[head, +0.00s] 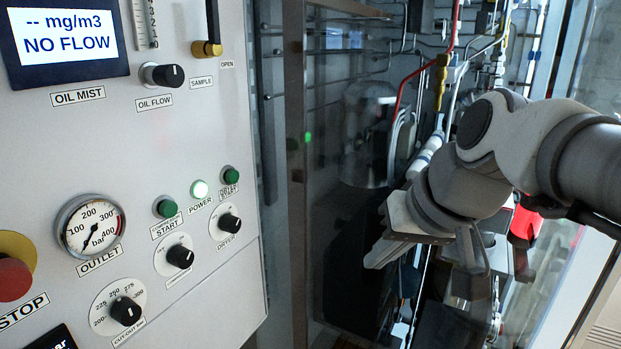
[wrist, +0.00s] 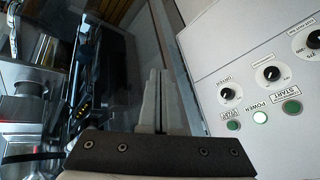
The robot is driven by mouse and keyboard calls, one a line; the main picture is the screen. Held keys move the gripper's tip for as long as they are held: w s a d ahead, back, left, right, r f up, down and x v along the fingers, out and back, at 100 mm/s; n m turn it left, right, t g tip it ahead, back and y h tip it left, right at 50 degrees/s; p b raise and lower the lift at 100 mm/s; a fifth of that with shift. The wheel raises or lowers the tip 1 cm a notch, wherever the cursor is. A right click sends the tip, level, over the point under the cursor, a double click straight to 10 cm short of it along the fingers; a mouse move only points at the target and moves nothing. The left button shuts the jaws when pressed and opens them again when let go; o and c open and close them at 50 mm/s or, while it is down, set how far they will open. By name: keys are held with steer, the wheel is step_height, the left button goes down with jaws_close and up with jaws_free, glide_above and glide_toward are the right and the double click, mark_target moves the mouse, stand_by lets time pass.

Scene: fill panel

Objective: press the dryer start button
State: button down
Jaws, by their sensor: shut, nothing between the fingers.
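The dryer start button (head: 230,175) is a small green round button on the grey panel, at the right end of a row, with a small label under it. In the wrist view it is the leftmost green button (wrist: 233,126). My gripper (head: 374,258) is to the right of the panel in the head view, apart from it and touching no button. Its two fingers (wrist: 158,85) are together and empty in the wrist view, pointing past the panel's edge, with the button to their right.
The lit power lamp (head: 199,190) and the green compressor start button (head: 165,208) are left of the dryer button. The dryer knob (head: 229,223) is below it. A red stop button (head: 12,279) is at far left. Pipes and machinery stand behind my arm.

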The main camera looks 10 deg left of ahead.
mark_target(233, 177)
steer(key=w+a+r+n+y, duration=0.1)
steer(key=w+a+r+y, duration=0.1)
steer(key=w+a, duration=0.2)
steer(key=w+a+r+n+g+y, duration=0.1)
steer(key=w+a+r+y, duration=0.1)
steer(key=a, duration=0.5)
steer(key=shift+w+a+r+n+b, duration=0.3)
steer(key=shift+w+r+b, duration=0.1)
steer(key=shift+w+r, duration=0.5)
steer(key=w+a+p, duration=0.3)
steer(key=a+p, duration=0.1)
steer(key=a, duration=0.4)
steer(key=shift+w, duration=0.25)
steer(key=shift+a+f, duration=0.1)
steer(key=shift+a, duration=0.1)
stand_by(0.6)
steer(key=shift+w+a, duration=0.15)
steer(key=shift+a, duration=0.1)
steer(key=shift+w+a, duration=0.2)
steer(key=shift+a, duration=0.25)
stand_by(0.7)
steer(key=shift+d, duration=0.15)
steer(key=shift+s+d+b, duration=0.35)
steer(key=shift+d+b, duration=0.1)
steer(key=shift+d, duration=0.25)
